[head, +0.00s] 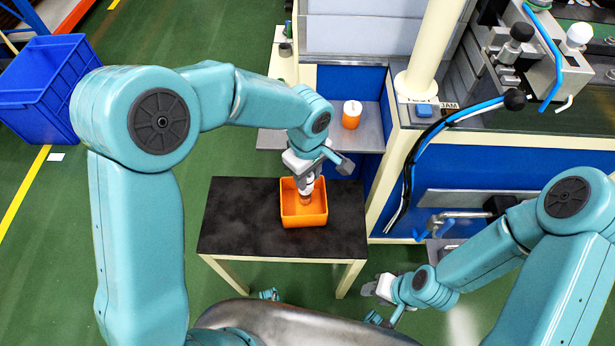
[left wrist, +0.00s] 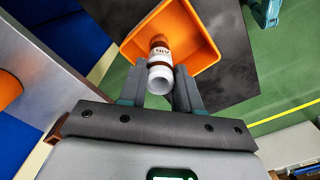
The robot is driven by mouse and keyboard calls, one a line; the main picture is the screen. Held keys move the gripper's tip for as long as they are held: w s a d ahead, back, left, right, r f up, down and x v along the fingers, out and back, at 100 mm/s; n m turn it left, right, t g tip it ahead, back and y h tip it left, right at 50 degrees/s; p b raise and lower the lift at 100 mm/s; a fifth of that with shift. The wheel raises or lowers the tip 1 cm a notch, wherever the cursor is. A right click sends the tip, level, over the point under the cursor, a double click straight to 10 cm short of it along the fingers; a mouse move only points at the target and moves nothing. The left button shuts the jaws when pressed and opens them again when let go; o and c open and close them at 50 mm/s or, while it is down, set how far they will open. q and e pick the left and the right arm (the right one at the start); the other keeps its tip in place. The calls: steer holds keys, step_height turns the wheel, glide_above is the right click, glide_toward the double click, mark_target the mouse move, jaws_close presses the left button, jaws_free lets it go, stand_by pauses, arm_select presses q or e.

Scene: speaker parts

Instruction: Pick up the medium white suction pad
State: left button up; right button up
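A white cylindrical piece with brown bands (head: 306,194), apparently the suction pad, stands in the orange tray (head: 317,219) on the dark table. In the left wrist view, the white piece (left wrist: 160,79) shows its open white end towards the camera, with the orange tray (left wrist: 197,37) behind it. My left gripper (head: 305,181) is over the tray. Its fingers (left wrist: 160,80) lie on both sides of the piece, very close to it; I cannot tell whether they press on it. My right gripper (head: 377,288) is low at the right, away from the tray, its finger opening unclear.
The dark table (head: 240,228) is otherwise bare around the tray. An orange cylinder with a white top (head: 352,116) stands on a metal shelf behind. A blue crate (head: 40,90) is on the floor at left. A cream post (head: 432,50) and a workbench with hoses stand at right.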

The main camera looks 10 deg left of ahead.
arm_select(q)
jaws_close()
step_height(320, 180, up, 20)
steer(key=p, duration=0.3)
